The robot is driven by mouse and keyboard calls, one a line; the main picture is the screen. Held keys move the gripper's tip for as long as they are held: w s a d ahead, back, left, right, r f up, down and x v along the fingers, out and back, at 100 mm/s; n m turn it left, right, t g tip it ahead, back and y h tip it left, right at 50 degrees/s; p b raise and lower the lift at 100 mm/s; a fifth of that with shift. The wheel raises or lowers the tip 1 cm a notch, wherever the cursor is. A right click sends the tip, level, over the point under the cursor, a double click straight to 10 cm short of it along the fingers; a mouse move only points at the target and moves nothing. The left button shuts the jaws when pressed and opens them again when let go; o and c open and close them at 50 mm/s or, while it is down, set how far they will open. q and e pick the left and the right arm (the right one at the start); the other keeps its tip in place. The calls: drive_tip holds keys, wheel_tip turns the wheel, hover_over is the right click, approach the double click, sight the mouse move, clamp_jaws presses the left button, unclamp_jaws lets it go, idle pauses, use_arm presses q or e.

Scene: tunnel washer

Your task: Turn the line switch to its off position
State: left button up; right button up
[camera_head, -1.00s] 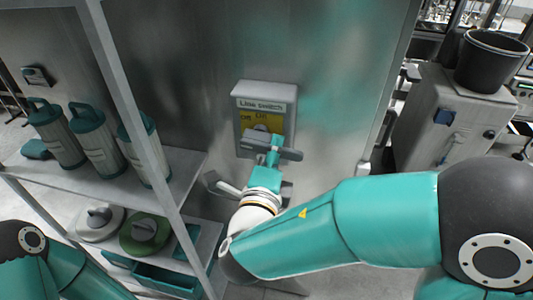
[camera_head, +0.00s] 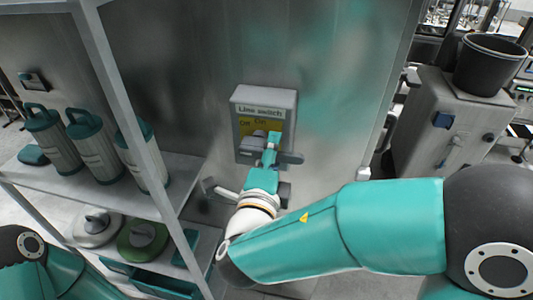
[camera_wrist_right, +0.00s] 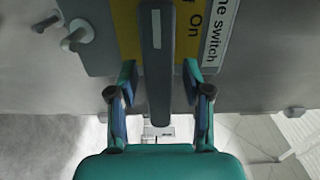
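The line switch is a grey box (camera_head: 262,100) with a yellow Off/On plate (camera_head: 246,124), fixed to a metal wall. "Off" is on the plate's left and "On" on its right. A grey switch handle (camera_head: 254,139) sticks out over the plate. It also shows in the right wrist view (camera_wrist_right: 155,55). My right gripper (camera_head: 271,146) is in front of the box. In the right wrist view its two fingers (camera_wrist_right: 158,84) are apart, one on each side of the handle, with a visible gap on both sides. My left gripper is out of view.
The wall around the box is mostly bare.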

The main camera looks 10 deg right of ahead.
drive_tip(key=shift+s, duration=0.25)
drive_tip(key=v, duration=1.2)
drive_tip(key=shift+w+f, duration=0.1)
